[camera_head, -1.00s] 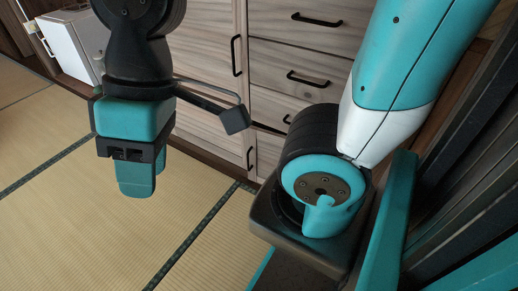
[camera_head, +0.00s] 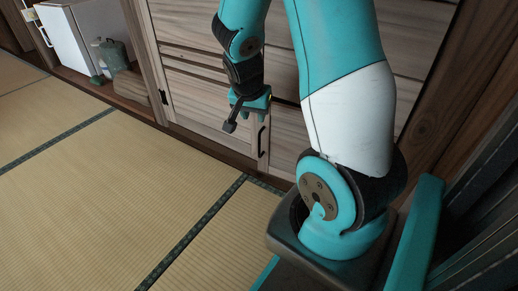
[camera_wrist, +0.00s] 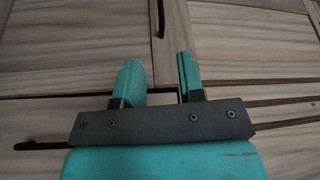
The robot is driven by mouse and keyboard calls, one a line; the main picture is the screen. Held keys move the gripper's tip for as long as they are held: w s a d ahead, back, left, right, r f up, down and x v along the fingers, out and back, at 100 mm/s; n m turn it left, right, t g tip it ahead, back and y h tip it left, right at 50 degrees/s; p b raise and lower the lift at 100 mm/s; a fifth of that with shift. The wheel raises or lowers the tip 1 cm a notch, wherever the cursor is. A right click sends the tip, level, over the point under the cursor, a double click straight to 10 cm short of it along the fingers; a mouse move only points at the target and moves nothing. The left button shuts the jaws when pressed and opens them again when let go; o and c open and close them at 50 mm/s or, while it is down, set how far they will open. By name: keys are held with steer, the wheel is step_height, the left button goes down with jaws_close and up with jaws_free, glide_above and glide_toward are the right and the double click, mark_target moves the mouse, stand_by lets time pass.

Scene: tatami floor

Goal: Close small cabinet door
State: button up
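A wooden cabinet (camera_head: 185,75) fills the upper middle of the head view. Low on it is a small door (camera_head: 210,120) with a dark upright handle (camera_head: 262,138) near its right edge. I cannot tell whether this door is fully flush. My gripper (camera_wrist: 158,65) shows in the wrist view with two teal fingers apart and nothing between them. It faces wooden panels close ahead, with dark seams around the fingers.
A white cabinet (camera_head: 83,35) stands at upper left, with a thin panel with a handle (camera_head: 43,33) at its left. Tatami floor (camera_head: 100,190) is clear. A dark wooden post (camera_head: 445,100) stands close on the right.

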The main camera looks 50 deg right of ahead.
mark_target(259, 139)
steer(key=b+x, duration=1)
steer(key=x, duration=0.6)
steer(key=shift+a, duration=0.1)
steer(key=shift+r, duration=0.1)
jaws_close()
